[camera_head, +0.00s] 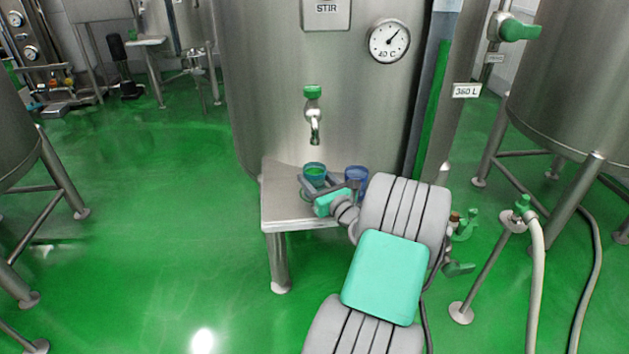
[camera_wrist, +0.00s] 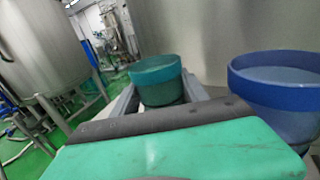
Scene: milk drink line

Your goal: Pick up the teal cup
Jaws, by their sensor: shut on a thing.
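The teal cup (camera_head: 314,171) is at the metal stand's top, below the tank's tap, in the head view. In the wrist view the teal cup (camera_wrist: 156,82) is upright between the two grey fingers. My gripper (camera_head: 318,187) reaches in from the lower right and is shut on the teal cup. The fingers also show in the wrist view (camera_wrist: 158,98). The cup's lower part is hidden by my gripper, so I cannot tell whether it touches the stand.
A blue cup (camera_head: 356,175) stands close to the right of the teal cup; it also shows large in the wrist view (camera_wrist: 278,95). The metal stand (camera_head: 284,208) has bare room at its left. The tap (camera_head: 313,118) hangs above. A tank wall (camera_head: 270,90) rises behind.

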